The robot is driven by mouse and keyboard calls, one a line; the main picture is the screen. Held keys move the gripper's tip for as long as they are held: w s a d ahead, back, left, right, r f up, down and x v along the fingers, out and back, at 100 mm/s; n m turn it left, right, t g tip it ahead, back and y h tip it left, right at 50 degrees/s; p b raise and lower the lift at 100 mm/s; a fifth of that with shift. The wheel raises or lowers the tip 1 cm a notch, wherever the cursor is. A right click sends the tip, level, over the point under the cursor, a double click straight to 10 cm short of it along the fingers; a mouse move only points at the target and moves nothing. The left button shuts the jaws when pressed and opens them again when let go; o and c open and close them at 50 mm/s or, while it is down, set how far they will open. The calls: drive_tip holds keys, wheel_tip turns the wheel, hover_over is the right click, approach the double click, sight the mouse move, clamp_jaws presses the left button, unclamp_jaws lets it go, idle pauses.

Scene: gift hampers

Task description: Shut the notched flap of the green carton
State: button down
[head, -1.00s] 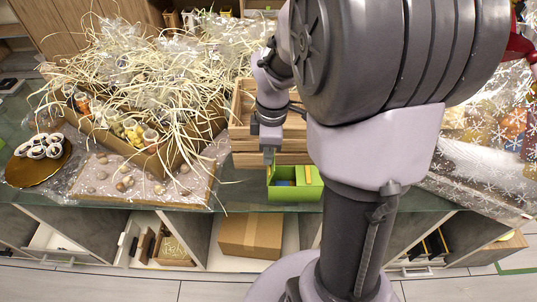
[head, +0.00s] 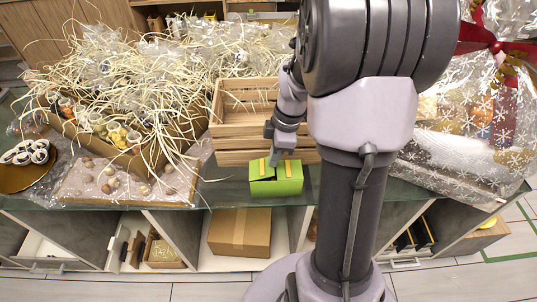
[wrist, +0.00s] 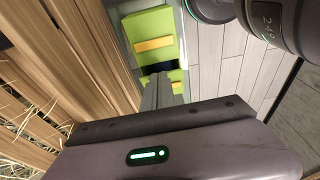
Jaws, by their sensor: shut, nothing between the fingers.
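The green carton (head: 288,186) stands near the front edge of the glass counter. Its top is mostly covered by two flaps with yellow strips. In the wrist view one flap (wrist: 152,24) lies almost flat, and a dark gap separates it from the other flap (wrist: 174,76). The flap on the left in the head view looks a little tilted. The notch cannot be made out. My gripper (head: 273,158) is shut and empty, with its tips at or just above this left flap; contact cannot be told. Its fingers (wrist: 165,92) partly hide that flap in the wrist view.
A wooden crate (head: 232,142) stands close behind the carton. A straw-filled box (head: 135,160) and a wrapped tray (head: 120,182) are to the left. Wrapped gifts (head: 470,165) lie to the right. The counter just left of the carton is clear.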

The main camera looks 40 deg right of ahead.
drive_tip(key=shift+s+d+f, duration=0.25)
drive_tip(key=shift+d+f, duration=0.1)
drive_tip(key=shift+f, duration=0.4)
drive_tip(key=shift+b, duration=0.3)
